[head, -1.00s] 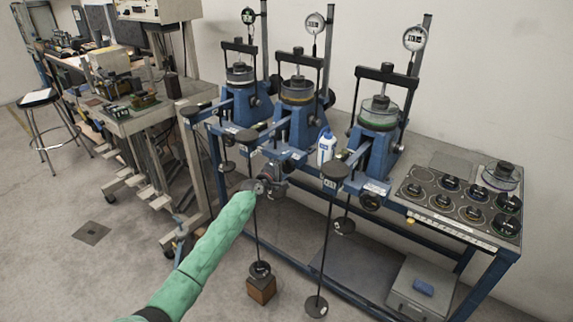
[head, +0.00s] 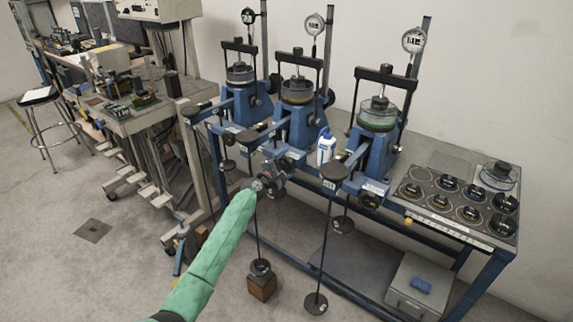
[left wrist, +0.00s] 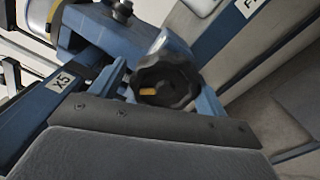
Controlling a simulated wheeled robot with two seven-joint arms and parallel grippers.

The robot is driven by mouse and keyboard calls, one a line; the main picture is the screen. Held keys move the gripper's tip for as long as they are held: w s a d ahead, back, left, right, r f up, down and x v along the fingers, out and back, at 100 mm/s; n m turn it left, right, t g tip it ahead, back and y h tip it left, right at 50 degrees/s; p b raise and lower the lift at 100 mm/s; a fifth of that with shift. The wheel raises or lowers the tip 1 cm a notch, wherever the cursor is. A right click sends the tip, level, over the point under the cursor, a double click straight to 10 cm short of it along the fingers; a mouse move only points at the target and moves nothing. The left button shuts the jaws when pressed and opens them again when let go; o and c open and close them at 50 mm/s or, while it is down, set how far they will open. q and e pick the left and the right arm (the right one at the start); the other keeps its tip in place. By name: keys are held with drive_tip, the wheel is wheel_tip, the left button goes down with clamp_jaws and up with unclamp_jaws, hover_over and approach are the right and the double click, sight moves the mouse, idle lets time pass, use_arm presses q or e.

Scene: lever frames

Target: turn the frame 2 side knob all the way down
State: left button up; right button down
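Frame 2 (head: 299,122) is the middle of three blue lever frames on the bench. In the left wrist view a black lobed side knob (left wrist: 165,78) with a short orange mark sits on blue metalwork, just beyond a grey gripper part with a dark edge strip. I cannot tell whether they touch. In the head view my green-sleeved left arm reaches up to the front of frame 2, and my left gripper (head: 272,180) is at its lower front, hiding the knob there. The finger gap does not show clearly. My right gripper is out of view.
Hanging weight rods are close by, one above a wooden block (head: 262,287). A white-and-blue bottle (head: 326,147) stands between frames 2 and 3. Frame 3 (head: 377,150) and a tray of round dark pieces (head: 455,200) are to the right.

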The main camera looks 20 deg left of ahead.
use_arm(q)
drive_tip(key=shift+o, duration=0.3)
drive_tip(key=shift+w, duration=0.1)
drive_tip(key=shift+f, duration=0.2)
drive_tip(key=shift+p+v, duration=0.7)
drive_tip(key=shift+v, duration=2.4)
drive_tip(key=shift+d, duration=0.1)
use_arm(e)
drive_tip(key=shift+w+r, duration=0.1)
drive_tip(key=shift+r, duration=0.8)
